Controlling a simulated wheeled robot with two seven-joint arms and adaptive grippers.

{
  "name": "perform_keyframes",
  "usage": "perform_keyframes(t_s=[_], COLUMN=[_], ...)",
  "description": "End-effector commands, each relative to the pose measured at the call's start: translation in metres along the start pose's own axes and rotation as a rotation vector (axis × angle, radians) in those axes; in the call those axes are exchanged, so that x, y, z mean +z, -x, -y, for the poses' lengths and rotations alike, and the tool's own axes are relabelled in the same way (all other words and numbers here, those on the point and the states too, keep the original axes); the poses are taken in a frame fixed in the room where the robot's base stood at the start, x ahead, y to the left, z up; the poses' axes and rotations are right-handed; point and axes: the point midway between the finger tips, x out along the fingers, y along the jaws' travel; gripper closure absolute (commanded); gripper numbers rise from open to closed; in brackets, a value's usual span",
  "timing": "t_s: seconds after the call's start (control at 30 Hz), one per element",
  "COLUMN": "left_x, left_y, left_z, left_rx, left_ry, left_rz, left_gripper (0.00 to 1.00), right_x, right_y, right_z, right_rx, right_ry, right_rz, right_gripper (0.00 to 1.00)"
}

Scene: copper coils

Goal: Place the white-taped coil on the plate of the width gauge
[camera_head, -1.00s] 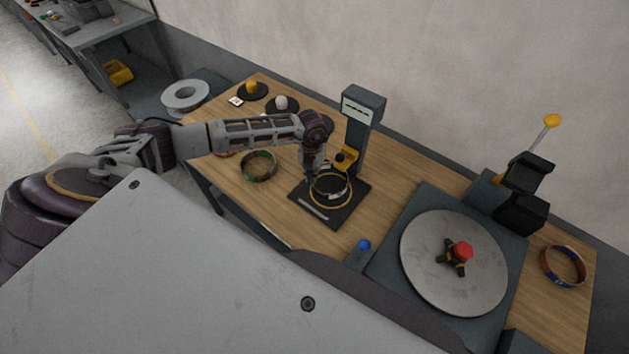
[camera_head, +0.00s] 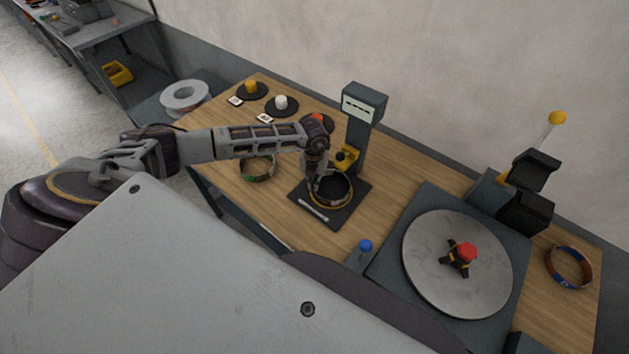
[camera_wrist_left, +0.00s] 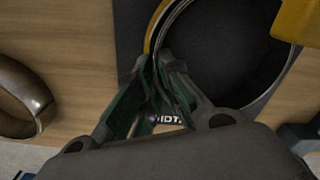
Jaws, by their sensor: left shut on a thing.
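A copper-coloured coil (camera_head: 335,207) is over the dark plate (camera_head: 342,219) of the width gauge (camera_head: 361,110), in front of its post. My left gripper (camera_head: 316,186) comes down on the coil's left side and is shut on its band. In the left wrist view the fingers (camera_wrist_left: 160,68) pinch the wall of the coil (camera_wrist_left: 153,32), whose outside is yellowish and inner edge pale. White tape is hard to make out, partly behind the fingers. The coil looks level and very close to the plate; I cannot tell whether it touches. My right gripper is not in view.
A green-taped coil (camera_head: 258,169) lies left of the gauge. A blue-taped coil (camera_head: 568,267) lies far right. A round metal turntable (camera_head: 430,270) with a red knob fills the right middle. Discs with yellow (camera_head: 251,87) and white (camera_head: 281,102) knobs stand at the back left.

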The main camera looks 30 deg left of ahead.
Motion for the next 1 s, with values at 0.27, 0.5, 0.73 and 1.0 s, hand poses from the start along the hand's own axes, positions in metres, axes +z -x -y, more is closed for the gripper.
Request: perform_keyframes(t_s=[0.27, 0.5, 0.73, 1.0], left_x=[0.0, 0.0, 0.0, 0.001], left_y=[-0.001, -0.001, 0.005, 0.034], left_z=[0.0, 0.0, 0.0, 0.0], left_rx=[0.0, 0.0, 0.0, -0.001], left_ry=[0.0, 0.0, 0.0, 0.0], left_rz=[0.0, 0.0, 0.001, 0.002], left_gripper=[0.71, 0.71, 0.71, 0.71], right_x=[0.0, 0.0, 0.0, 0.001], right_y=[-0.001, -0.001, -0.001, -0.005], right_z=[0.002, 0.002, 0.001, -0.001], right_rx=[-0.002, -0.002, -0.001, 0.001], right_ry=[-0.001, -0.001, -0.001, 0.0], right_rz=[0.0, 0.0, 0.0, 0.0], right_gripper=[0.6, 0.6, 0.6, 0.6])
